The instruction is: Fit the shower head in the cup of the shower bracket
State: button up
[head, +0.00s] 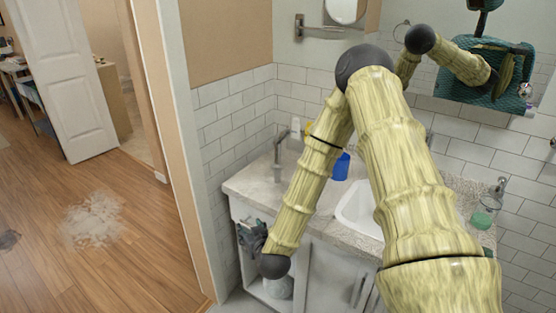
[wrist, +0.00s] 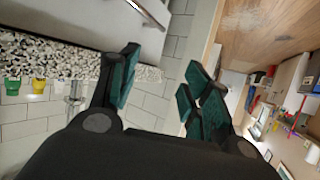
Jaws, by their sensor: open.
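My gripper (wrist: 160,80) is open and empty in the wrist view, its two teal-padded fingers wide apart. In the head view my gripper (head: 250,232) hangs at the front left of the vanity counter, below its edge. A grey metal post (head: 279,160) with a slanted upper part stands at the counter's left end; it may be the shower bracket, but its cup is too small to make out. A pale object (head: 295,127) shows beside its top; I cannot tell whether it is the shower head. My gripper is apart from both.
The speckled counter (head: 256,190) carries a blue cup (head: 341,166), a white basin (head: 356,209) and a green-based dispenser (head: 482,218). An open shelf under it holds a whitish rounded item (head: 279,287). Tiled walls close the back and left. Wooden floor (head: 45,220) lies beyond the doorway.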

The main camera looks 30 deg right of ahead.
jog(key=w+d+r+m+t+h+b, duration=0.2)
jog(key=w+d+r+h, duration=0.15)
jog(key=d+r, duration=0.25)
jog(key=m+h+b, duration=0.1)
jog(key=m+h, duration=0.1)
jog(key=h, duration=0.1)
send_near(277, 164)
jog(key=shift+w+d+f, duration=0.25)
jog(key=shift+d+f, duration=0.1)
jog(key=shift+d, duration=0.15)
jog(key=x, duration=0.5)
jog(key=shift+s+p, duration=0.1)
jog(key=shift+p, duration=0.25)
jog(key=shift+p+x, duration=0.7)
jog(key=shift+x, duration=2.15)
jog(key=shift+a+r, duration=0.2)
jog(key=shift+a, duration=0.05)
jog(key=c, duration=1)
jog(key=shift+o, duration=0.2)
jog(key=shift+r, duration=0.1)
